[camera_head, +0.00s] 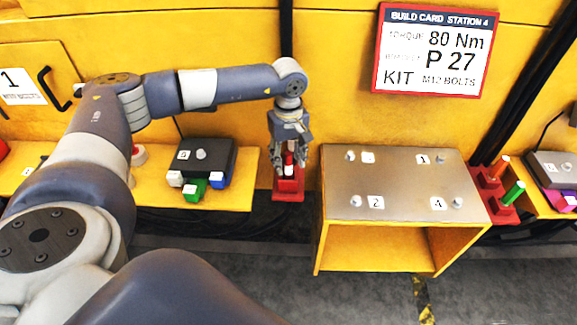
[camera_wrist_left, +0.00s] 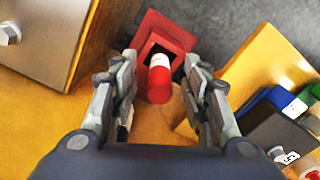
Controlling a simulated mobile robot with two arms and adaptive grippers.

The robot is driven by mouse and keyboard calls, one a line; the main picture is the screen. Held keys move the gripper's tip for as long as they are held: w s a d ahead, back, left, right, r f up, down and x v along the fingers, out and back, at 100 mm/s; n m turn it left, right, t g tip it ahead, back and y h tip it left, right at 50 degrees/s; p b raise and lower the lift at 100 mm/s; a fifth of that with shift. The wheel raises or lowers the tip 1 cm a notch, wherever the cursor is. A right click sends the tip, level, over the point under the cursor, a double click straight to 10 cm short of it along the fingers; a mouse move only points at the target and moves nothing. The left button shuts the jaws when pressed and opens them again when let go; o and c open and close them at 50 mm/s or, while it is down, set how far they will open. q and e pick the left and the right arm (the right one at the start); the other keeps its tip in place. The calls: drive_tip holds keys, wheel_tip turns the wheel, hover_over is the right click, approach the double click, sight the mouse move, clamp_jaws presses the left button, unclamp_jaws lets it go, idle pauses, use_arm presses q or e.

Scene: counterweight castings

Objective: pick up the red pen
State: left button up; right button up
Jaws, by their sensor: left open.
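The red pen (camera_head: 289,159) stands in a red holder (camera_head: 288,188) between the yellow bench and the metal-topped table. In the left wrist view the pen (camera_wrist_left: 159,82) shows a red body with a white band, in the square opening of the holder (camera_wrist_left: 172,32). My left gripper (camera_head: 289,168) is above the holder, pointing down, with its open fingers on either side of the pen. In the left wrist view the fingers (camera_wrist_left: 160,85) are apart with the pen between them; I cannot tell whether either touches it. My right gripper is not in view.
A metal-topped yellow table (camera_head: 395,192) with numbered bolts stands right of the holder. Another red holder (camera_head: 497,210) carries an orange pen (camera_head: 499,166) and a green pen (camera_head: 514,192). A dark block (camera_head: 205,158) and coloured blocks sit on the left yellow bench (camera_head: 110,192).

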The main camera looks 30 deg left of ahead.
use_arm(q)
drive_tip(key=shift+c, duration=0.2)
clamp_jaws()
